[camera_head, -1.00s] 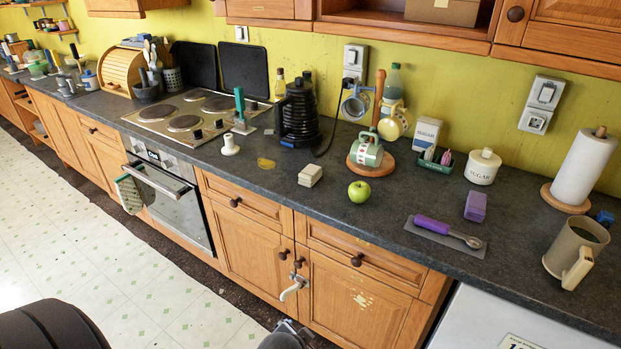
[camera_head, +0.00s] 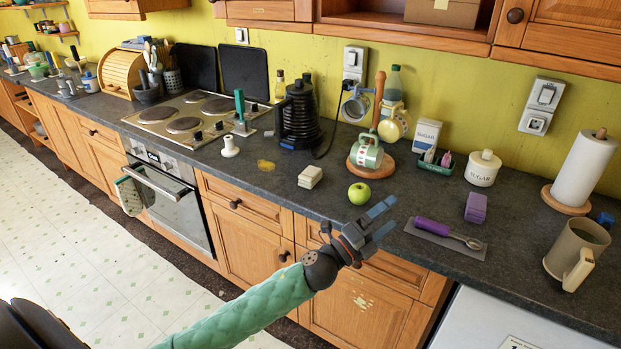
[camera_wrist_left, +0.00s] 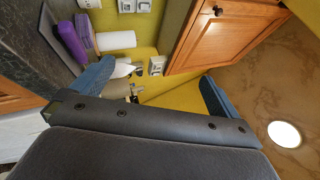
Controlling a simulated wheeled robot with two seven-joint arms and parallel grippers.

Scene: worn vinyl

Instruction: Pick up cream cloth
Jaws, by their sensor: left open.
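The cream cloth (camera_head: 310,176) is a small folded block lying flat on the dark worktop, left of a green apple, in the head view. I do not make it out in the left wrist view. My left gripper (camera_head: 384,219) is open and empty in front of the worktop's front edge, to the right of the cloth and apart from it. Its two blue fingers also show spread in the left wrist view (camera_wrist_left: 153,88). My right gripper is not in view.
The apple (camera_head: 359,193) sits between the cloth and my left gripper. A round wooden board (camera_head: 385,170) holding a green-and-white mug is behind it. A purple-handled scoop (camera_head: 434,226) lies on a grey mat at right. The worktop left of the cloth is mostly clear.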

